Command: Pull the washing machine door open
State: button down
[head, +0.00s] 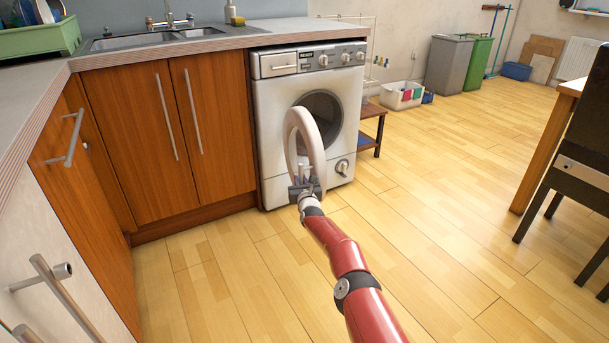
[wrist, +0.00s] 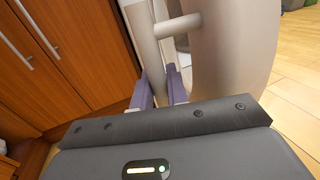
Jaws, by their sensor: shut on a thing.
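The white washing machine (head: 270,130) stands under the counter, right of the wooden cupboards. Its round door (head: 318,155) is swung out from the front, so the dark drum opening (head: 325,112) shows behind it.
Wooden cupboards (head: 140,140) with long bar handles stand to the left of the machine. A small wooden shelf (head: 370,137) is close on its right. A table (head: 545,150) and dark chair (head: 580,150) stand at the right. The floor (head: 440,200) between is clear.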

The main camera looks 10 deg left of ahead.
jog(key=shift+s+d+f, duration=0.1)
jog(key=shift+f, duration=0.1)
jog(key=c, duration=1.4)
grip_release()
jog(key=shift+s+r, duration=0.1)
jog(key=shift+c, duration=0.2)
jog(key=shift+d, duration=0.15)
jog(key=p+v, duration=0.1)
jog(key=v, duration=0.1)
jog(key=shift+s+r+p, duration=0.1)
jog(key=shift+s+p, duration=0.15)
jog(key=shift+p, duration=0.05)
jog(key=p+v, duration=0.1)
jog(key=v, duration=0.1)
jog(key=shift+s+d, duration=0.15)
jog(key=shift+s, duration=0.25)
jog(key=shift+v, duration=1.25)
